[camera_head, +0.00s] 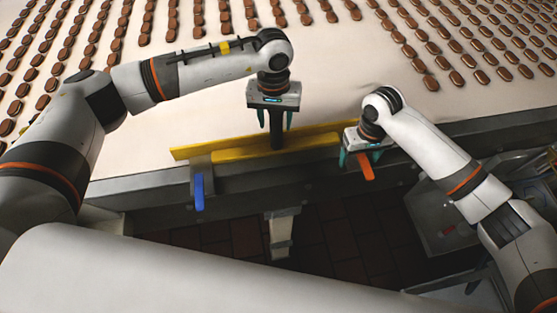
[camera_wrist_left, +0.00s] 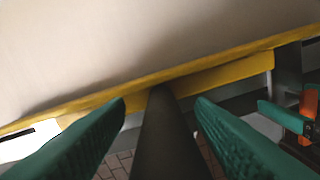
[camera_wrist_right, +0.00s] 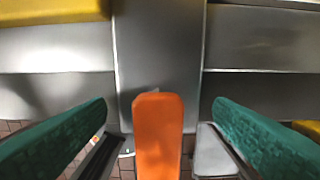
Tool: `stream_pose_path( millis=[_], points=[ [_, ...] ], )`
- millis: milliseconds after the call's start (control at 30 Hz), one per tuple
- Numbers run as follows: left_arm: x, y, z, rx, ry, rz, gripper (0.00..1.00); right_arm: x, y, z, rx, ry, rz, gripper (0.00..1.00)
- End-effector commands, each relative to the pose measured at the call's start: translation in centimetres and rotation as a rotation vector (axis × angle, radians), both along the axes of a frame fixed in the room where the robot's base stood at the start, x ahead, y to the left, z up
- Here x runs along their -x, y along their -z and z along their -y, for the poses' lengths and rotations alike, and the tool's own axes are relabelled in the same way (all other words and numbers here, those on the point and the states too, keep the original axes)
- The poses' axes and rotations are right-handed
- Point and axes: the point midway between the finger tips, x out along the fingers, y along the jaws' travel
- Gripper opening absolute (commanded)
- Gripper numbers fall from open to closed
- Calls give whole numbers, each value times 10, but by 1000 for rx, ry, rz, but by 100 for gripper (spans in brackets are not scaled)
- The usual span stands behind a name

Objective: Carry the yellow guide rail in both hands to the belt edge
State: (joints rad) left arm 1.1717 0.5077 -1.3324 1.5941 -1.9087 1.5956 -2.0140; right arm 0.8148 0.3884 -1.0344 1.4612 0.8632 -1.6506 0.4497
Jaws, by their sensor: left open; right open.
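The yellow guide rail (camera_head: 228,149) lies along the near edge of the belt, and it also crosses the left wrist view (camera_wrist_left: 225,76). A dark upright post (camera_head: 277,132) stands at its middle. My left gripper (camera_head: 275,120) is open above the rail, with the post between its fingers in the left wrist view (camera_wrist_left: 165,130); contact cannot be told. My right gripper (camera_head: 360,160) is open at the rail's right end, its fingers either side of an orange lever (camera_wrist_right: 158,135), with gaps on both sides. A blue lever (camera_head: 198,190) hangs at the left end.
The pale belt (camera_head: 330,95) carries rows of brown biscuits (camera_head: 437,50) at the back left and back right. Its middle is bare. A grey metal frame (camera_head: 150,190) runs below the rail, above a dark tiled floor (camera_head: 330,235). Grey equipment (camera_head: 435,220) stands at the right.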

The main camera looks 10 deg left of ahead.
Motion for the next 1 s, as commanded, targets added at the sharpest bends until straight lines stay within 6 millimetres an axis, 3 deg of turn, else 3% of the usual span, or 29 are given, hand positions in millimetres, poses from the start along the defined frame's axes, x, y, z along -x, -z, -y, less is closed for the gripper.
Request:
stream_pose_path(
  millis=[167, 500, 700, 867, 1000],
  points=[
    [0, -11, 0, 2, 0, 1, 49, 0, 0, -1, -1, -1, 1, 76],
    [-1, -80, -1, 1, 0, 5, 49, 0, 0, -1, -2, -1, 1, 76],
    [0, -110, -2, 1, 0, 2, 49, 0, 0, -1, -2, -1, 1, 76],
    [0, -119, -2, 0, 0, 0, 49, 0, -3, -1, -3, -1, 2, 76],
    [0, -120, -2, 0, 0, 0, 49, -1, -19, -1, -4, -2, 4, 76]
  ],
)
